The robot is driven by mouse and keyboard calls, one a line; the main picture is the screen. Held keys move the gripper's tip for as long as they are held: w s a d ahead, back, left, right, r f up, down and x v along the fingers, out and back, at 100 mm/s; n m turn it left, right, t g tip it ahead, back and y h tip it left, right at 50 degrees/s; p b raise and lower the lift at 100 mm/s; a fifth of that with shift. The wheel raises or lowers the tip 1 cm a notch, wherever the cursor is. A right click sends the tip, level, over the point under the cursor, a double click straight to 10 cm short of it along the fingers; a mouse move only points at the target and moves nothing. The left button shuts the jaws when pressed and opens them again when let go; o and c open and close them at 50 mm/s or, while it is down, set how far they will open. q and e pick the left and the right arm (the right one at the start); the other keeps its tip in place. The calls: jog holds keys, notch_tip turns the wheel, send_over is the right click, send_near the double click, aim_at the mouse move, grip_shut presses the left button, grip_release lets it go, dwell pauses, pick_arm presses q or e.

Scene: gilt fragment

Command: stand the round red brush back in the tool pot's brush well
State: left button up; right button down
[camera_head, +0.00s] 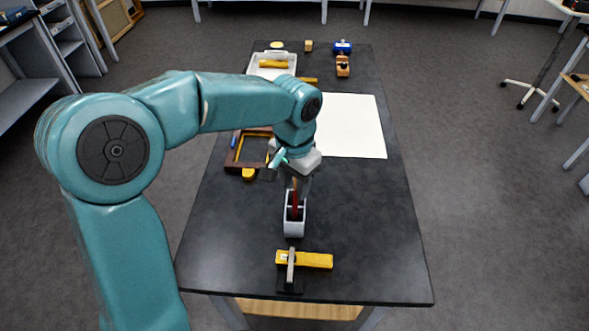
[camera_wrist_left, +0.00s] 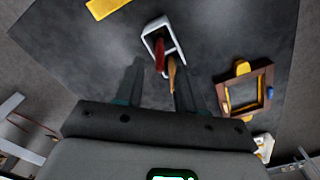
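A white tool pot (camera_head: 294,228) with a divider stands on the dark table, and it also shows in the left wrist view (camera_wrist_left: 176,34). A red brush (camera_head: 295,204) stands in the pot, its red part also visible in the left wrist view (camera_wrist_left: 160,55). A tan wooden handle (camera_wrist_left: 172,75) rises beside it; I cannot tell which well each occupies. My left gripper (camera_head: 298,187) points down just above the pot. In the left wrist view its fingers (camera_wrist_left: 157,88) are apart, with nothing held between them. My right gripper is not in view.
A brown frame (camera_head: 236,160) and yellow piece (camera_head: 249,174) lie left of the arm. White paper (camera_head: 352,127) and a white tray (camera_head: 272,64) are farther back. The table's right side is clear.

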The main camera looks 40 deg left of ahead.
pick_arm(q)
notch_tip(320, 180, up, 5)
jog(key=shift+f, duration=0.1)
dwell(0.4)
